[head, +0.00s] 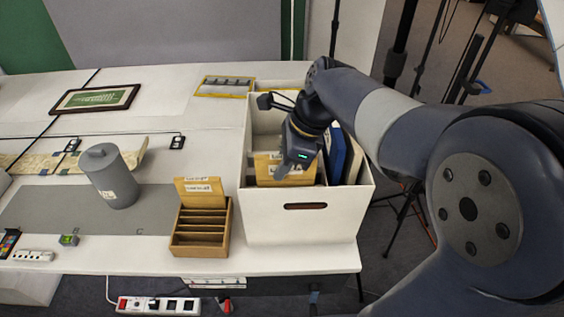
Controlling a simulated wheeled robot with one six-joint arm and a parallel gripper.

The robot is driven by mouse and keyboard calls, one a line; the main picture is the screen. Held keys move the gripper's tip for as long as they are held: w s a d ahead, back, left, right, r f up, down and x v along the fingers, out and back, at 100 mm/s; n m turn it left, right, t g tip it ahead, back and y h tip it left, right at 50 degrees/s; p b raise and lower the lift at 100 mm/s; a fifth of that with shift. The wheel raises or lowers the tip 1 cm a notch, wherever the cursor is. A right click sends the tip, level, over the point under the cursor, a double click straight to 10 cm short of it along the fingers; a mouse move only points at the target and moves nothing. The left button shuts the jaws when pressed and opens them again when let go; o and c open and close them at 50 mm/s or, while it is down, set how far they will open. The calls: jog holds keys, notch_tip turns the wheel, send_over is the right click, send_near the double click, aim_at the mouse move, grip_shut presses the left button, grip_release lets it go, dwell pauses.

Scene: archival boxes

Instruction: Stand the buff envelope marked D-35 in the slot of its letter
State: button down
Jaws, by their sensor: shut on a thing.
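My gripper (283,171) points down inside a large white box (300,220) at the right end of the table. It is shut on a buff envelope (265,170), which stands in the front left part of the box. The gripper covers part of this envelope, and its marking is not readable. A small wooden rack (202,252) with several cross slots stands on the table left of the box. Other buff envelopes (199,186) with white labels stand upright in its rear slot; their marks are too small to read surely.
Dark blue and pale folders (335,153) fill the box's right side. A grey cylinder (109,178) stands on a grey mat (50,210).

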jog(key=c, duration=1.3)
grip_release()
jog(key=shift+c, duration=0.2)
jog(key=p+v, duration=0.1)
jog(key=v, duration=1)
notch_tip(320, 180, up, 12)
jog(key=p, duration=1.2)
jog(key=shift+p, duration=0.3)
jog(key=shift+f, duration=0.15)
